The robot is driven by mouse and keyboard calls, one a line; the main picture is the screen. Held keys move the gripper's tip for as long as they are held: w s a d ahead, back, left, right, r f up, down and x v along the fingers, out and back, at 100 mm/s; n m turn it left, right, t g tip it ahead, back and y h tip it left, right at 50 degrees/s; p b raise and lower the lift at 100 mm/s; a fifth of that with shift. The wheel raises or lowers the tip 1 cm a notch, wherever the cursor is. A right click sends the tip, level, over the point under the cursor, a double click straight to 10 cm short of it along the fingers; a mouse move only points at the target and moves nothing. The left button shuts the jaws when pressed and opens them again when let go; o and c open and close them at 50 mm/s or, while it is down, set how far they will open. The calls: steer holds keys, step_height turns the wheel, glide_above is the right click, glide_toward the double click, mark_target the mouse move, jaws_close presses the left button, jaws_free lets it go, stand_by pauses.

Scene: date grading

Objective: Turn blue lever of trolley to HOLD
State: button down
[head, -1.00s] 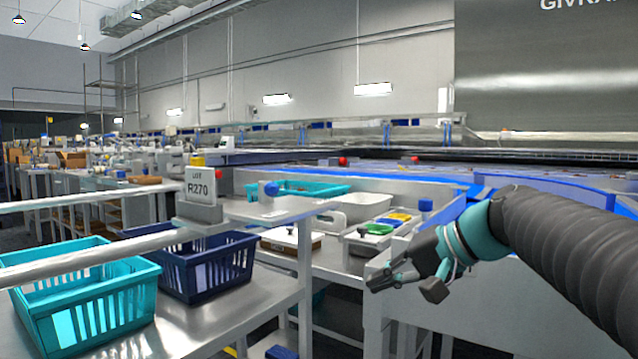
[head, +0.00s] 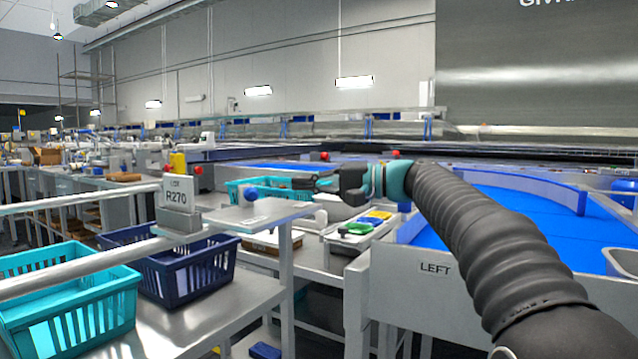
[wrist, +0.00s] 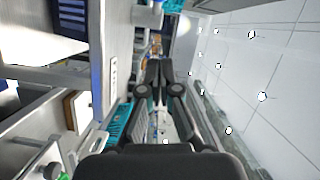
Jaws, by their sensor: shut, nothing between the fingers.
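The blue lever (head: 251,195) shows as a round blue knob on the trolley's raised grey shelf (head: 268,210), to the right of the lot sign. Its pointing direction and any HOLD mark are too small to read. My gripper (head: 290,183) is shut and empty, pointing left. In the head picture its tips appear to the right of the blue knob and slightly higher; the gap in depth is unclear. In the wrist view, my gripper (wrist: 159,66) has its fingers together with nothing between them. I cannot clearly make out the lever there.
A sign reading R270 (head: 177,194) stands on the trolley. Below are a dark blue crate (head: 190,275) and a teal crate (head: 70,310). A teal tray (head: 238,186) lies behind the gripper. A blue-floored conveyor (head: 520,220) is at the right.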

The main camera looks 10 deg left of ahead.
mark_target(272, 210)
steer(key=a, duration=0.5)
steer(key=shift+w+f, duration=0.1)
steer(key=shift+w, duration=0.05)
steer(key=shift+s+a+f, duration=0.1)
steer(key=shift+s+f, duration=0.05)
steer(key=shift+s, duration=0.45)
steer(key=shift+s+a+f, duration=0.1)
steer(key=shift+s, duration=0.45)
steer(key=shift+s+a+f, duration=0.15)
steer(key=shift+s+a, duration=0.15)
steer(key=shift+s, duration=0.4)
steer(key=shift+d+f+b, duration=0.1)
steer(key=shift+b, duration=0.3)
